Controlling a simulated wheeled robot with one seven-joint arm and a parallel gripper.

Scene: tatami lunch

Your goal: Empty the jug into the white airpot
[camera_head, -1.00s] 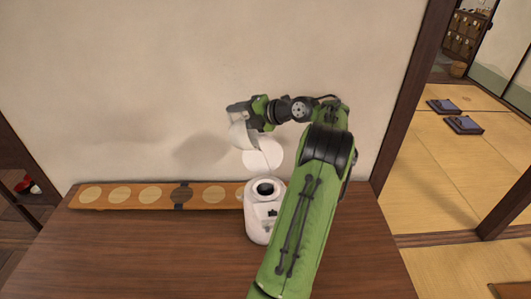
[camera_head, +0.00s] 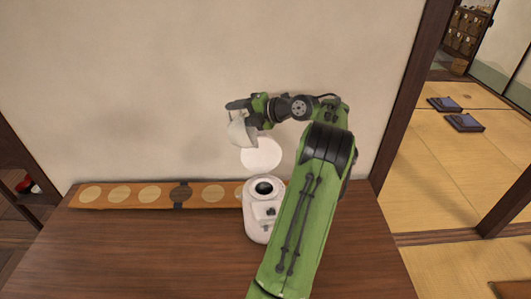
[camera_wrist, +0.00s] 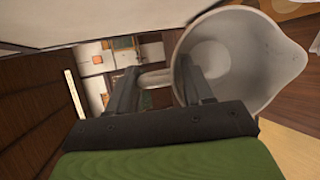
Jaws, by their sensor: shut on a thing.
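My gripper (camera_wrist: 163,92) is shut on the handle of a white jug (camera_wrist: 268,62), held in the air. In the head view the jug (camera_head: 240,131) is tilted, above and slightly left of the white airpot (camera_head: 258,222). The airpot stands upright on the table, its round lid (camera_head: 262,154) raised at the back and its dark round mouth showing. The jug is apart from the airpot's mouth. The wrist view looks into the jug; its inside is pale, with no liquid I can make out. No stream shows between jug and airpot.
A long wooden board (camera_head: 130,196) with pale discs and a dark band lies along the back of the brown table (camera_head: 150,250), against the wall. The table's left and front are clear. A doorway to tatami with dark cushions (camera_head: 463,123) is at right.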

